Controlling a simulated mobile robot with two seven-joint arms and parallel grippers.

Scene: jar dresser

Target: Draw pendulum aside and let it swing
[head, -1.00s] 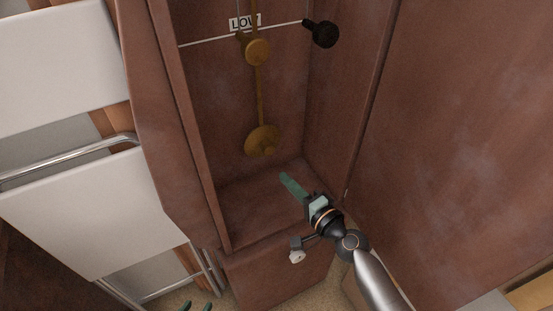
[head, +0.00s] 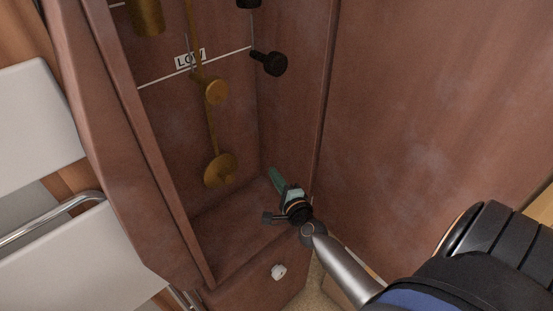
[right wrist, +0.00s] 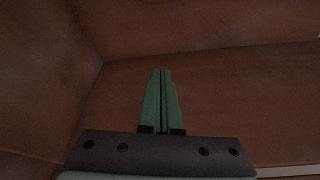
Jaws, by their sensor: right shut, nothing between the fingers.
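The pendulum hangs inside an open brown wooden case. It is a thin brass rod (head: 211,128) with a round brass bob (head: 221,170) at its lower end and a smaller brass disc (head: 217,92) higher up. My right gripper (head: 273,174) reaches in over the case's front edge. Its green fingers are shut and empty, to the right of the bob with a gap between them. My left gripper is out of view.
A label reading LOW (head: 190,59) sits on a white line across the case's back. A black knob (head: 270,63) sticks out at the right wall. A brass cylinder (head: 147,15) hangs upper left. The case floor (head: 215,225) is clear. A white knob (head: 278,271) is on the front below.

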